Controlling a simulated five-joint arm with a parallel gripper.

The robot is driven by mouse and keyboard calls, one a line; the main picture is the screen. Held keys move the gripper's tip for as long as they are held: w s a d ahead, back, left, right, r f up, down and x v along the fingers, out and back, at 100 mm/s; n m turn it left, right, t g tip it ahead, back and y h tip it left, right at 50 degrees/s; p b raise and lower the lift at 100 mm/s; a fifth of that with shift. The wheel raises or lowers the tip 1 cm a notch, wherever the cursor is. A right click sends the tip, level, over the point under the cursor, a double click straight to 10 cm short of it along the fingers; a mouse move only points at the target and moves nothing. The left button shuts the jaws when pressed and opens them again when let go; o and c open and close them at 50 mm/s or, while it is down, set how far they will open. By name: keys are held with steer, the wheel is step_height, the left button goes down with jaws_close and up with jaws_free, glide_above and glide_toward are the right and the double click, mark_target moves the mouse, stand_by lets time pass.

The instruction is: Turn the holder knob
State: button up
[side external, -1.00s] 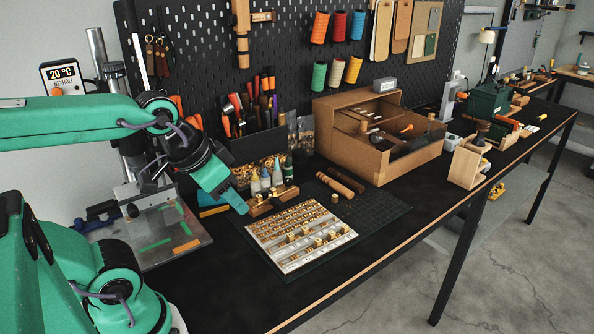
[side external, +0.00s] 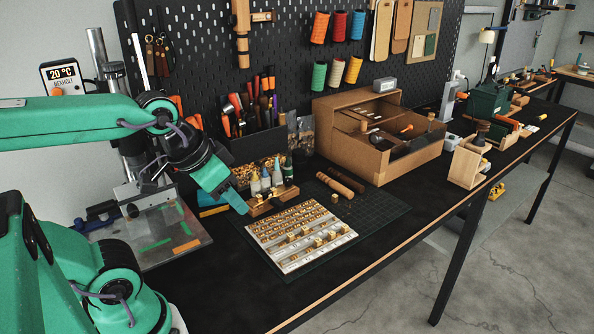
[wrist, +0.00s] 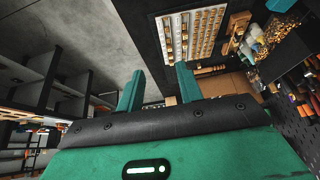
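A dark wooden holder (side external: 272,203) lies behind the letter tray on the bench. It also shows in the wrist view (wrist: 236,32) near the top right. I cannot clearly make out its knob; it is too small or hidden by my gripper. My gripper (side external: 243,209) points down at the left end of the holder, and whether it touches cannot be told. In the wrist view my gripper (wrist: 158,84) has its two green fingers apart, with nothing seen between them.
A white tray of brass letters (side external: 300,236) lies in front on a dark cutting mat (side external: 384,204). Small bottles (side external: 266,180) stand close behind the holder. A press plate (side external: 150,236) is to the left. Wooden handles (side external: 340,182) and a cardboard box (side external: 345,150) are to the right.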

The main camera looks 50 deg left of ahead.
steer(key=shift+w+r, duration=0.1)
steer(key=w+a+r+g, duration=0.1)
steer(key=w+a, duration=0.4)
steer(key=w, duration=0.4)
steer(key=w+a+r+g, duration=0.2)
steer(key=w+a, duration=0.3)
steer(key=w, duration=0.5)
steer(key=w+a+f+g, duration=0.1)
steer(key=w+a+f, duration=0.3)
steer(key=a, duration=0.1)
steer(key=w+a+f, duration=0.4)
steer(key=a+f, duration=0.1)
steer(key=w+a+f+g, duration=0.1)
steer(key=w+a+f, duration=0.2)
steer(key=a+f, duration=0.2)
steer(key=shift+w+a+f+g, duration=0.3)
steer(key=shift+w+a, duration=0.1)
steer(key=shift+a, duration=0.1)
